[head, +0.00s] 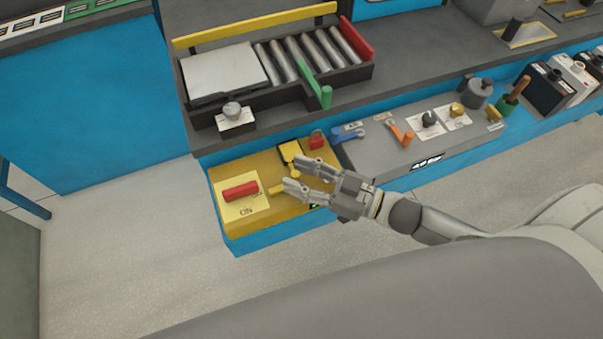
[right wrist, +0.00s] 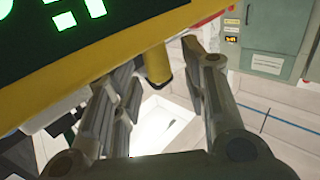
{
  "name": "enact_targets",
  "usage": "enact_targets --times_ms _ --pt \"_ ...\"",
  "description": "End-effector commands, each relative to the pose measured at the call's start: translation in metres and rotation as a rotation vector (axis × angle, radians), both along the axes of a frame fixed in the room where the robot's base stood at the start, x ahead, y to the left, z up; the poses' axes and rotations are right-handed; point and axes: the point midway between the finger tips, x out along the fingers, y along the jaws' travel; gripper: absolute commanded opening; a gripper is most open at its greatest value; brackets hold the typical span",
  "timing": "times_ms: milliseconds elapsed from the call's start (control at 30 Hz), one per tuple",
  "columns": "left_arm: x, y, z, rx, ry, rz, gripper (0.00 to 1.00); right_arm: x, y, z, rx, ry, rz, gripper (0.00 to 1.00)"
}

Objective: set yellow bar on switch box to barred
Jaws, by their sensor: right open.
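The yellow switch box (head: 222,176) stands low on the front of the bench in the head view. A red handle (head: 240,190) lies across its pale plate, above the printed word ON. The yellow bar (head: 277,189) shows as a short piece beside my right gripper (head: 294,172); the fingers hide the rest. In the right wrist view the yellow bar (right wrist: 156,65), with a dark end, reaches down between the open fingers of the right gripper (right wrist: 160,70). I cannot tell whether they touch it. My left gripper is in neither view.
A black-framed yellow piece (head: 290,152) and a red padlock (head: 317,140) sit at the box's back. A grey panel (head: 385,165) with tools and knobs lies to the right. A roller conveyor (head: 305,55) stands above. The floor (head: 130,250) at left is clear.

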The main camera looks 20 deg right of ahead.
Motion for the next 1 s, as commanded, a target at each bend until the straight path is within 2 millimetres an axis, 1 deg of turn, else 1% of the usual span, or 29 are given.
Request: enact_targets --times_ms 133,167,400,467,700,767,867,1000 --pt "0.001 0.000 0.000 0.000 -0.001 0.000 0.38 0.000 0.000 0.000 0.000 0.000 0.000 0.40" --pt "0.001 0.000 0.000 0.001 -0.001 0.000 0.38 0.000 0.000 0.000 0.000 0.000 0.000 0.38" --pt "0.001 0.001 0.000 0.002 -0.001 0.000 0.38 0.000 0.000 0.000 -0.001 0.001 0.000 0.07" --pt "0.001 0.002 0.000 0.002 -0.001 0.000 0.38 0.000 0.000 0.000 -0.001 0.001 0.000 0.00" --pt "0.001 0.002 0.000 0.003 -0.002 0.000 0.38 0.000 0.000 0.000 0.000 0.001 0.000 0.00" --pt "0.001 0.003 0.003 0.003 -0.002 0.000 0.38 0.000 0.003 0.001 0.001 0.000 0.000 0.00" --pt "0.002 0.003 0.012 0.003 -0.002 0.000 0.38 0.000 0.018 0.004 0.003 0.002 -0.002 0.00" --pt "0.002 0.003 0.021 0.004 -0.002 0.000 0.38 -0.001 0.042 0.003 0.004 0.003 -0.002 0.00"
